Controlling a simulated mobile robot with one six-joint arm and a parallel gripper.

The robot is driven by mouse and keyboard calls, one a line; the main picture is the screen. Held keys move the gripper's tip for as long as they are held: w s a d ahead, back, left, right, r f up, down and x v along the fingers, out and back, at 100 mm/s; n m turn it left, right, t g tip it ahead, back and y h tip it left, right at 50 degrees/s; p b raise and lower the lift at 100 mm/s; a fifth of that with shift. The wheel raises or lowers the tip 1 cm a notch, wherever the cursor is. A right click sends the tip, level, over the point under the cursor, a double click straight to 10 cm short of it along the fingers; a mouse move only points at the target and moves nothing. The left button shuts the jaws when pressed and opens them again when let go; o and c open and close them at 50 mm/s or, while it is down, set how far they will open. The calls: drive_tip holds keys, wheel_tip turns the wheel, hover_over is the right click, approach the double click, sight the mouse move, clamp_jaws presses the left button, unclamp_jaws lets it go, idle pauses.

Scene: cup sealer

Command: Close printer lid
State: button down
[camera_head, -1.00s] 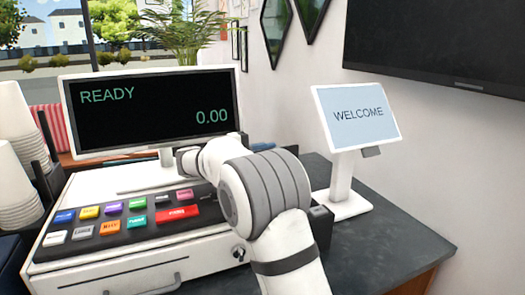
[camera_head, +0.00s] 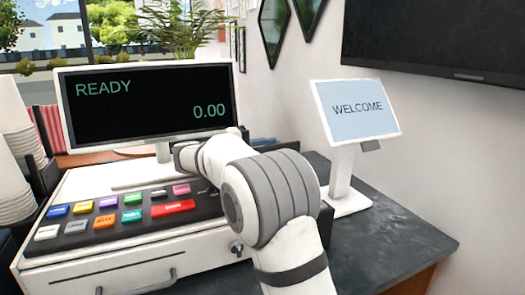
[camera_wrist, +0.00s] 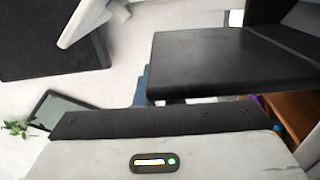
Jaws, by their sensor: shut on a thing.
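In the wrist view a flat dark slab (camera_wrist: 215,68), seemingly the printer lid, reaches in from the right, beside a darker block at the top right. My gripper (camera_wrist: 150,124) shows along the bottom as a white body with a small light and a dark front bar. Its jaws are shut, seemingly on the lid, but the fingertips and contact are hidden. In the head view my arm reaches behind the register and covers the gripper and most of the printer. A dark box edge (camera_head: 325,225) shows just right of my arm.
A white cash register (camera_head: 85,262) with coloured keys and a READY screen (camera_head: 148,104) stands left of my arm. A WELCOME display (camera_head: 357,110) stands to the right. White cup stacks (camera_head: 14,185) are at far left. The dark counter (camera_head: 390,245) is clear at front right.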

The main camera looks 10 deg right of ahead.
drive_tip(key=c, duration=1.5)
unclamp_jaws()
drive_tip(key=shift+c, duration=0.2)
drive_tip(key=a, duration=0.2)
drive_tip(key=s+a, duration=0.1)
drive_tip(key=a, duration=0.4)
drive_tip(key=shift+s+a, duration=0.2)
drive_tip(key=shift+a, duration=0.15)
